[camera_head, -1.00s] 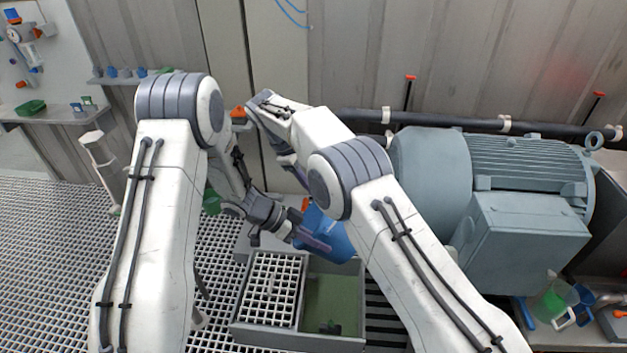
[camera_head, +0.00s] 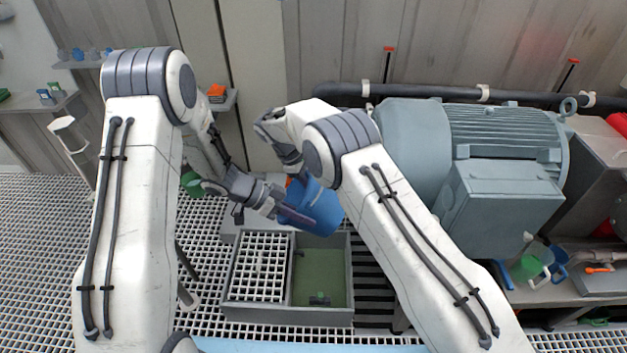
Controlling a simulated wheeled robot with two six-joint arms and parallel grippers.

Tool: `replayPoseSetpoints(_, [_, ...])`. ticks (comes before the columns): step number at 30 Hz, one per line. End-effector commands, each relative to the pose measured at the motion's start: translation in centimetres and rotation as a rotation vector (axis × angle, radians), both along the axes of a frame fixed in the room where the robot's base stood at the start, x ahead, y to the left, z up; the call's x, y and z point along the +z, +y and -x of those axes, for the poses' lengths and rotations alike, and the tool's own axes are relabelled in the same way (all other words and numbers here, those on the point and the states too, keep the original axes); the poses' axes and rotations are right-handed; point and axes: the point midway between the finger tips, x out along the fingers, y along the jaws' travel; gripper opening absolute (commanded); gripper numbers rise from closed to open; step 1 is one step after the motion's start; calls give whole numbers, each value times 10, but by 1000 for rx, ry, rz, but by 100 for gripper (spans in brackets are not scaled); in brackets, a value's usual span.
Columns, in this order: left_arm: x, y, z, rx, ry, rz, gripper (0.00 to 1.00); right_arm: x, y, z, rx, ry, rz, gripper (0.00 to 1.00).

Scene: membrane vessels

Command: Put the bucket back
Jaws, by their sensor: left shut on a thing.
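A blue bucket (camera_head: 322,212) hangs tilted in the middle of the head view, above the back of a grey open pit box. My left gripper (camera_head: 297,215) comes in from the left and is shut on the bucket at its near left side. Part of the bucket is hidden behind my right arm. My right wrist (camera_head: 288,156) bends down just above the bucket. The fingers of my right gripper are mostly hidden, so I cannot tell their state or whether they touch the bucket.
The grey box (camera_head: 287,316) has a white grate on its left half and a green floor on its right. A big grey-blue motor (camera_head: 505,190) stands at the right. Beside it, a shelf holds a green cup (camera_head: 524,268) and blue containers. White floor grating lies at the left.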

Motion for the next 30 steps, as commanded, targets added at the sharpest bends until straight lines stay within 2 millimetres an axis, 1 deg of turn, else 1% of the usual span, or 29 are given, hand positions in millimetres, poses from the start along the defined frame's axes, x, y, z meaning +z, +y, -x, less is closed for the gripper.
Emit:
replayPoseSetpoints(3, [1, 0, 0, 0, -1, 1, 0, 0, 0, 0, 0, 0, 0, 45])
replayPoseSetpoints(4, [1, 0, 0, 0, -1, 1, 0, 0, 0, 0, 0, 1, 0, 37])
replayPoseSetpoints(5, [1, 0, 0, 0, -1, 1, 0, 0, 0, 0, -1, 1, 1, 26])
replayPoseSetpoints(6, [1, 0, 0, 0, -1, 1, 0, 0, 0, 0, -1, 1, 1, 10])
replayPoseSetpoints(7, [1, 0, 0, 0, -1, 1, 0, 0, 0, 0, 0, 0, 1, 0])
replayPoseSetpoints(30, [-1, 1, 2, -1, 5, -2, 0, 2, -2, -2, 0, -3, 2, 0])
